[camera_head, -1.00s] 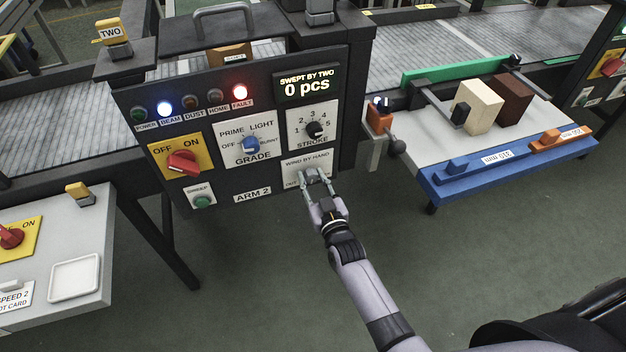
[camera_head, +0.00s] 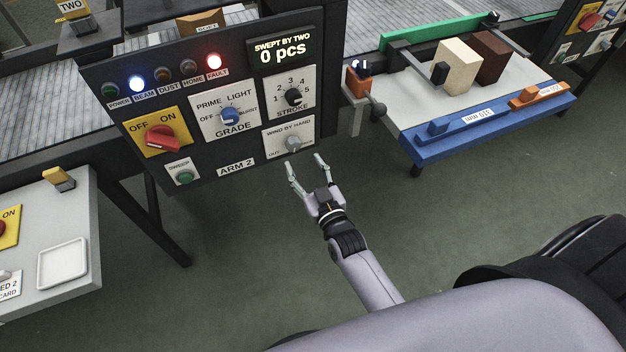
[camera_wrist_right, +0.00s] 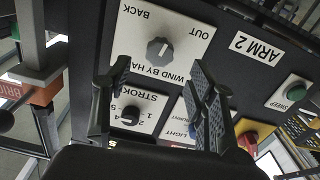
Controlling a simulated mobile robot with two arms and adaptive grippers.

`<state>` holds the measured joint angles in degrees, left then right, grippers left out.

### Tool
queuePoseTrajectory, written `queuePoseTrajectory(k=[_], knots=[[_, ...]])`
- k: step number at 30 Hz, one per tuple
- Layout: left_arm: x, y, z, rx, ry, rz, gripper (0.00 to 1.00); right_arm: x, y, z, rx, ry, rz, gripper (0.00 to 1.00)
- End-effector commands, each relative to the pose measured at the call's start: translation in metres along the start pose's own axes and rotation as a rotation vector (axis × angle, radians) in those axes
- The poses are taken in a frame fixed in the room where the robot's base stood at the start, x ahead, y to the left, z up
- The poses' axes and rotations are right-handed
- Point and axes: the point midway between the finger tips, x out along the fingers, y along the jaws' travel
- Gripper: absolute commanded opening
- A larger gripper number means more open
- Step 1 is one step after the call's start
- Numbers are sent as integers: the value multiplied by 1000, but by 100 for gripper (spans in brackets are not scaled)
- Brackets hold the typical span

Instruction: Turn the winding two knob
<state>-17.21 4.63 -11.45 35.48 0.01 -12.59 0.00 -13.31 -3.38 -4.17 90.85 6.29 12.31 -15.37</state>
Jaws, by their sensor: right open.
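The winding knob (camera_head: 293,143) is a small grey knob on a white plate marked WIND BY HAND, at the lower right of the ARM 2 panel (camera_head: 222,141). In the right wrist view the knob (camera_wrist_right: 160,50) shows plainly, between the words BACK and OUT; its exact pointing is hard to tell. My right gripper (camera_head: 303,161) is open and empty, just below and in front of the plate, apart from the knob. In the wrist view its fingers (camera_wrist_right: 160,78) spread on either side below the knob. My left gripper is not in view.
Above the winding plate is the black STROKE knob (camera_head: 293,97). The blue GRADE knob (camera_head: 231,116), red OFF/ON switch (camera_head: 162,138) and green button (camera_head: 184,177) lie left. A blue-edged table (camera_head: 490,122) with blocks stands right. Floor below the panel is clear.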

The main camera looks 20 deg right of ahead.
Motion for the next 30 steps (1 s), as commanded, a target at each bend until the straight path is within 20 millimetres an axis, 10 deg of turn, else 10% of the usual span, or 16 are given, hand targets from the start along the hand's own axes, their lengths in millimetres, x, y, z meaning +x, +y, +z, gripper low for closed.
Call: queuePoseTrajectory(k=[10,30], knots=[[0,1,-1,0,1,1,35,-51,0,0,-1,1,-1,52],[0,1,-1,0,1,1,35,-54,0,0,-1,1,0,52]])
